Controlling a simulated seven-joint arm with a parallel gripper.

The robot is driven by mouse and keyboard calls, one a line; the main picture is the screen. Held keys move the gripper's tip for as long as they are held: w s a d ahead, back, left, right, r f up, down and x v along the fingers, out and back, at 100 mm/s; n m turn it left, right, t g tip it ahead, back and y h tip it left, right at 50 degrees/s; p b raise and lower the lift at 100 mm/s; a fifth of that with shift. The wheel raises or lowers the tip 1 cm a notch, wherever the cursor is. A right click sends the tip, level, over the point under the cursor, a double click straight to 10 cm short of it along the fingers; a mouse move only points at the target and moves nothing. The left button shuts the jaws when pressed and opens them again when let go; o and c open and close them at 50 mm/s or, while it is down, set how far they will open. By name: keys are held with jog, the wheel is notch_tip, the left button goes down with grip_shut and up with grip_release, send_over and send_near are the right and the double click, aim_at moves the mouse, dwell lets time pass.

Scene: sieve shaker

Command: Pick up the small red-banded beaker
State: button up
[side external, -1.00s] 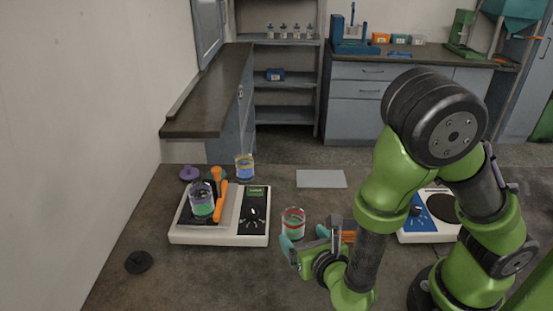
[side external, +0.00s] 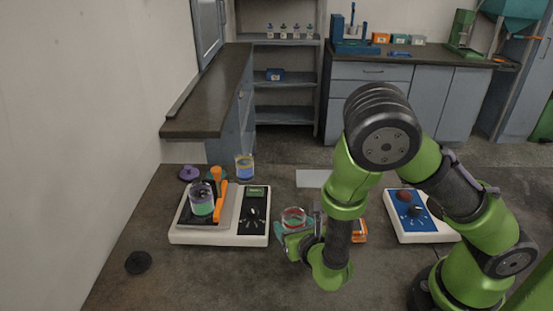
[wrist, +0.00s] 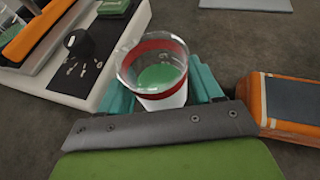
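The small clear beaker with a red band (side external: 292,222) stands on the dark bench, right of the white scale, with green contents. In the wrist view the red-banded beaker (wrist: 160,72) is upright, its rim toward the camera. My gripper (side external: 297,229) is low at the bench with its teal fingers on either side of the beaker. In the wrist view the gripper (wrist: 163,90) has one finger left and one right of the beaker's lower body. The fingers look open around it; any contact is hard to see.
A yellow-banded beaker (side external: 244,168) stands behind. An orange box (wrist: 283,102) is close on the gripper's right. A blue-topped device (side external: 417,215) stands farther right.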

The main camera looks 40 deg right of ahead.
jog(key=c, duration=0.7)
jog(key=shift+r, duration=0.2)
jog(key=shift+r, duration=4.8)
